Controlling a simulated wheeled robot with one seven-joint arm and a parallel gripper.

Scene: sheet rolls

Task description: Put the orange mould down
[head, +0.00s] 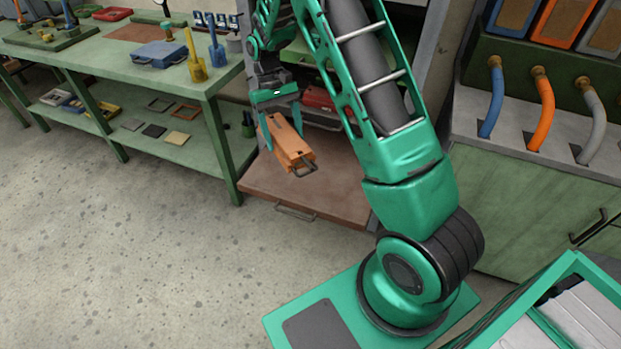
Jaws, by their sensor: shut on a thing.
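My gripper (283,123) is near the middle of the head view, pointing down, with its green fingers on either side of the orange mould (290,147). It is shut on the mould, which is a long orange block with a dark metal handle at its lower end. The mould hangs tilted in front of an open brown drawer or pull-out shelf (335,187). I cannot tell how far above that surface it is. Parts of the mould are hidden behind the fingers.
A green workbench (215,75) at the left holds a blue mould (160,54) and yellow and blue tools. Its lower shelf carries flat frames and plates. At the right, a cabinet (545,190) has blue, orange and grey hoses. The concrete floor at lower left is clear.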

